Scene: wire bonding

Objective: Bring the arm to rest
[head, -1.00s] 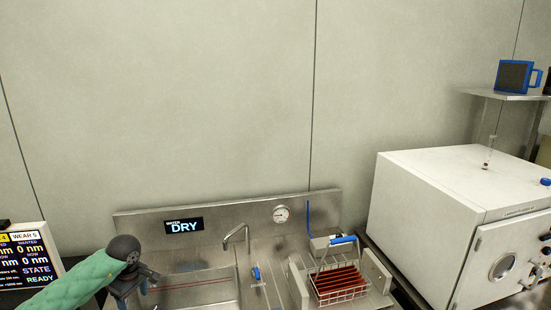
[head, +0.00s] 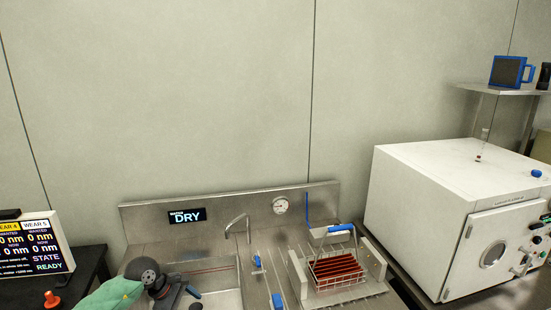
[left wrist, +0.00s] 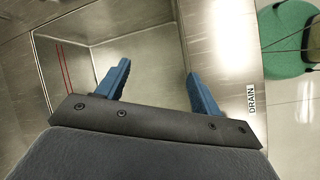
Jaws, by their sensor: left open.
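My left arm, in a green sleeve, comes in at the lower left of the head view. My left gripper (head: 182,294) is over the left part of the steel sink bench. In the left wrist view its two blue fingers (left wrist: 160,88) are spread wide with nothing between them. The steel basin (left wrist: 150,60) lies below the fingers, and they look apart from it. My right gripper is not in view.
A wire basket (head: 338,270) with reddish-brown plates sits on the bench to the right. A white oven (head: 430,190) stands further right. A screen (head: 35,245) is at the left. A green round seat (left wrist: 285,40) stands beyond the edge marked DRAIN.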

